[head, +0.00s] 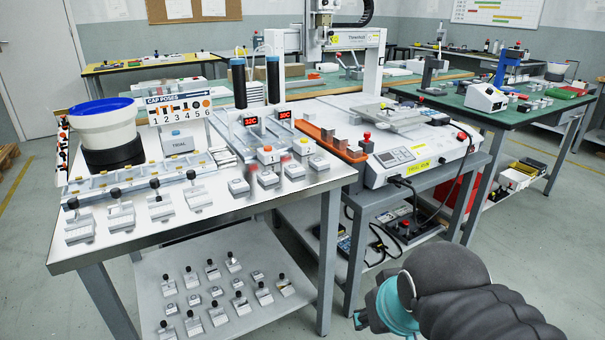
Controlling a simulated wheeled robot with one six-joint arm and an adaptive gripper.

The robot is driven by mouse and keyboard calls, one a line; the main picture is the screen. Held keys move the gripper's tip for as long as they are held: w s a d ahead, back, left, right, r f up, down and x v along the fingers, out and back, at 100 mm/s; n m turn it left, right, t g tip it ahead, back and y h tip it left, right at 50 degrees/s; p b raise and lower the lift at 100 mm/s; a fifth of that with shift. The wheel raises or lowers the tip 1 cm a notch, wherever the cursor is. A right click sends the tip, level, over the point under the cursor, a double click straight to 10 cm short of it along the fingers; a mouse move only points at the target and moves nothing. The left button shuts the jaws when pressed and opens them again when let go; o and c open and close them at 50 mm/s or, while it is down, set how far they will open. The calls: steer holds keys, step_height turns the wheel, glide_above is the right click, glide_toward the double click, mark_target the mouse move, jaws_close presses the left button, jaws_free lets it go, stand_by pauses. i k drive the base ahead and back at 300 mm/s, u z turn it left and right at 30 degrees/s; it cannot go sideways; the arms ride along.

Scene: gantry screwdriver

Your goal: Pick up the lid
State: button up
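I cannot make out for certain which thing is the lid. A flat grey plate (405,118) lies on top of the white gantry screwdriver machine (372,172), right of the middle. My gripper's fingers are not in view.
A left bench (225,207) carries a white bowl feeder (105,128) with a blue rim, several grey fixtures with black knobs, and two red displays. Its lower shelf (245,315) holds more fixtures. A green-topped bench (470,105) stands at right. Floor (555,240) is clear at right.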

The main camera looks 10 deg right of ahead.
mark_target(237, 187)
steer(key=z, duration=0.15)
steer(key=i, duration=0.6)
steer(key=u, duration=0.9)
